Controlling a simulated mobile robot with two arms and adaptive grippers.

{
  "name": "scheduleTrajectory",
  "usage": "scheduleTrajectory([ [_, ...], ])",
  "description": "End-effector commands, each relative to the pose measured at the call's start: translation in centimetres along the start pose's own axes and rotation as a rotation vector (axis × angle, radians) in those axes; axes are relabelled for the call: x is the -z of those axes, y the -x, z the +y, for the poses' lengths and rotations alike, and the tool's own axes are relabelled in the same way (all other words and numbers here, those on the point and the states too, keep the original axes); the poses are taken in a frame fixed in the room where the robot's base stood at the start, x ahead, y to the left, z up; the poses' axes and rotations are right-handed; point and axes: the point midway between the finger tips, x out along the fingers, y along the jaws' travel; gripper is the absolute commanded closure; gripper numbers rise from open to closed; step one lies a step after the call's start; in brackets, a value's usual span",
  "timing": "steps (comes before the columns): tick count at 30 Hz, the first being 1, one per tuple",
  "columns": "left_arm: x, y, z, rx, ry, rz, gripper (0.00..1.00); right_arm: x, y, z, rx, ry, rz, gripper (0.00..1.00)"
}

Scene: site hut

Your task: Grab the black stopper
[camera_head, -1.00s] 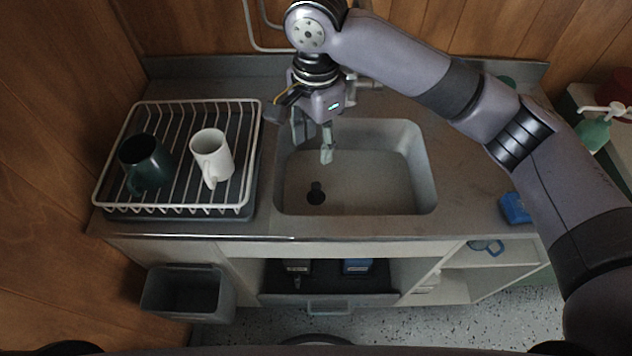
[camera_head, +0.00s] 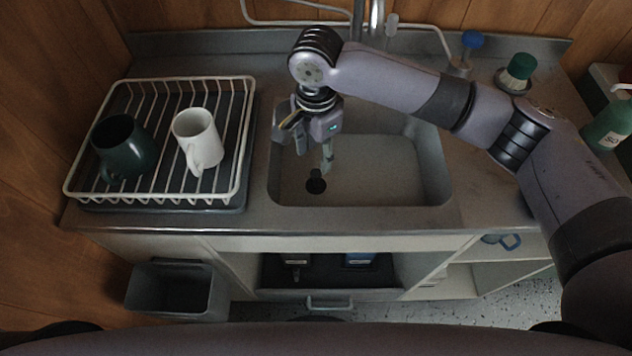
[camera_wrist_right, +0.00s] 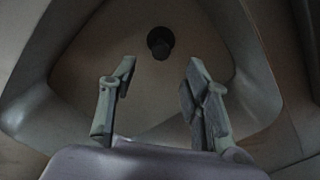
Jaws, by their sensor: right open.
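The black stopper (camera_head: 316,182) is a small dark round piece on the floor of the grey sink basin (camera_head: 400,207), towards its front left. My right gripper (camera_head: 311,156) is in the basin area just behind the stopper in the head view, with its fingers apart and nothing between them. In the right wrist view the stopper (camera_wrist_right: 160,42) shows beyond the open fingertips of the right gripper (camera_wrist_right: 162,66), roughly centred between them and apart from both. My left gripper is not in view.
A white dish rack (camera_head: 158,202) with a dark green mug (camera_head: 125,147) and a white mug (camera_head: 197,137) stands left of the sink. The tap (camera_head: 375,22) is behind.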

Motion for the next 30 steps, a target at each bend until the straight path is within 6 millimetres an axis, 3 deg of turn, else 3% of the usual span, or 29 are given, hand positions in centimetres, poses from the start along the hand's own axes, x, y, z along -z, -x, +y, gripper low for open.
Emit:
scheduleTrajectory([
  [3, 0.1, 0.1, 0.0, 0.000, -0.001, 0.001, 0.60, 0.0, -2.2, 0.0, -0.001, -0.001, 0.000, 0.56],
  [11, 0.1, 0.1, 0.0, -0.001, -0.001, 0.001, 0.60, 0.0, -4.2, 0.0, 0.000, -0.001, 0.000, 0.56],
  [21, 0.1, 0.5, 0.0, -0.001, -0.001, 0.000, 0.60, 0.1, -8.6, -0.1, 0.000, 0.000, 0.001, 0.56],
  [30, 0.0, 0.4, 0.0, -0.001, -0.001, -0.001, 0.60, 0.1, -9.0, -0.1, 0.001, 0.000, 0.000, 0.57],
])
